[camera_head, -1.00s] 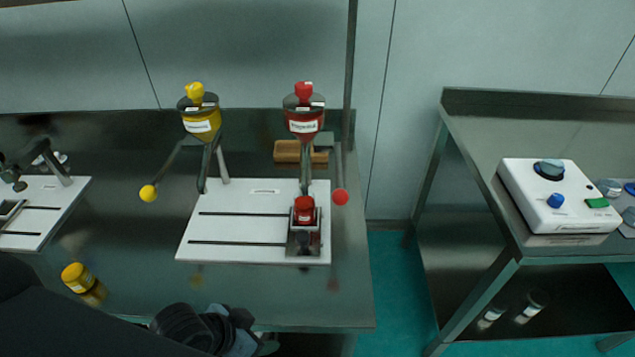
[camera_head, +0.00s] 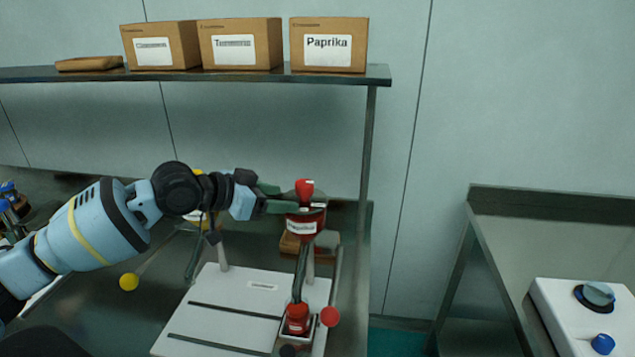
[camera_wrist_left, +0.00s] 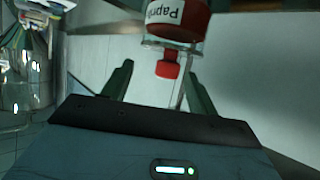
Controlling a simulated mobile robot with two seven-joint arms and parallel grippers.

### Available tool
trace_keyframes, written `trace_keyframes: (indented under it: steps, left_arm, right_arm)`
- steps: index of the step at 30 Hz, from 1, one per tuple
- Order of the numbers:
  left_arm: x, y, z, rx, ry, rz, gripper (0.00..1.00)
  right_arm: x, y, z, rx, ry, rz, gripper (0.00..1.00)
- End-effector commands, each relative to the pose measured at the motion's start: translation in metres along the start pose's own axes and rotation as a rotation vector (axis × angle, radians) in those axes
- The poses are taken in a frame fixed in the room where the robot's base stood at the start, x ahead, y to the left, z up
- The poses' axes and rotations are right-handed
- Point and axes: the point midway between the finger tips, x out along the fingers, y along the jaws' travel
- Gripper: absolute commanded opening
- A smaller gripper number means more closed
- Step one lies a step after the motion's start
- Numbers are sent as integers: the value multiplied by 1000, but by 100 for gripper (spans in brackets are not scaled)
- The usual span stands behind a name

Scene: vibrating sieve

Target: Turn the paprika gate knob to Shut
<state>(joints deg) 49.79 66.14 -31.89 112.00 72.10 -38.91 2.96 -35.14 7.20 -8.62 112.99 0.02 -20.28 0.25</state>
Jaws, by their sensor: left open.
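The paprika hopper (camera_head: 306,227) is a red funnel with a white Paprika label, on a post above the white board. A red knob (camera_head: 305,187) with a small white mark stands on its top; the mark is too small to read. My left gripper (camera_head: 276,197) is open, its green fingers pointing right just left of the knob and partly overlapping the hopper's rim. In the left wrist view, the red knob (camera_wrist_left: 168,65) shows between and beyond the open fingertips, with the upside-down Paprika label (camera_wrist_left: 165,12) above. Contact cannot be told. My right gripper is out of view.
The yellow hopper is mostly behind my left arm. A shelf (camera_head: 230,73) with boxes is above. A white device (camera_head: 585,315) stands at right.

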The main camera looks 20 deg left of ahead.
Motion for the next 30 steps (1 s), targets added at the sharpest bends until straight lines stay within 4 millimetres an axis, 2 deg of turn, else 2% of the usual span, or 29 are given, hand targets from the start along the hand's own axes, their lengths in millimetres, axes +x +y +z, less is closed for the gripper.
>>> trace_keyframes:
  steps: [1, 4, 13, 30]
  left_arm:
    - [-6, -8, -10, -3, 16, -12, 59]
    - [-13, -15, -21, -11, 37, -20, 59]
    - [-10, -16, -23, -16, 44, -21, 59]
    - [58, -18, -27, -14, 44, -21, 59]
  right_arm:
    - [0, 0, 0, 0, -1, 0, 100]
    - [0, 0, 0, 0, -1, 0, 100]
    - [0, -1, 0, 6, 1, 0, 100]
    - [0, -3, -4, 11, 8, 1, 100]
